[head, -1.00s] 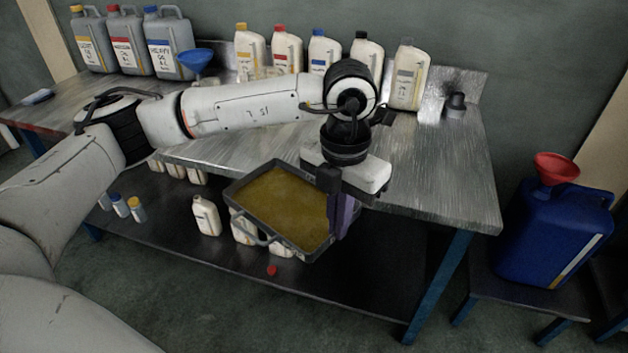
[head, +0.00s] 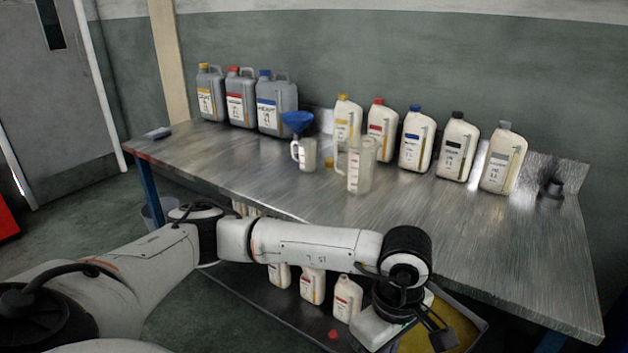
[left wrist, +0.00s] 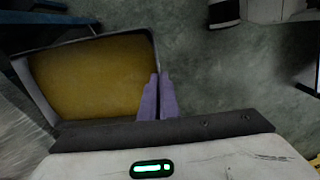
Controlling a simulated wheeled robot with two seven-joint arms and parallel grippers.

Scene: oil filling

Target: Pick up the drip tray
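The drip tray (head: 479,319) is a dark rectangular tray holding yellow-brown oil, at the lower right of the head view. It is cut off by the bottom edge and partly hidden by my left gripper (head: 437,335). In the left wrist view the tray (left wrist: 151,47) lies at the left, and the purple fingers of my left gripper (left wrist: 158,97) are close together on its right wall. The tray hangs in front of the workbench.
The workbench (head: 500,260) carries grey canisters (head: 240,97), a row of white bottles (head: 458,146), clear jugs (head: 360,165) and a blue funnel (head: 297,122). White bottles (head: 312,284) and a red cap (head: 334,334) are on the lower shelf. The bench's front half is mostly clear.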

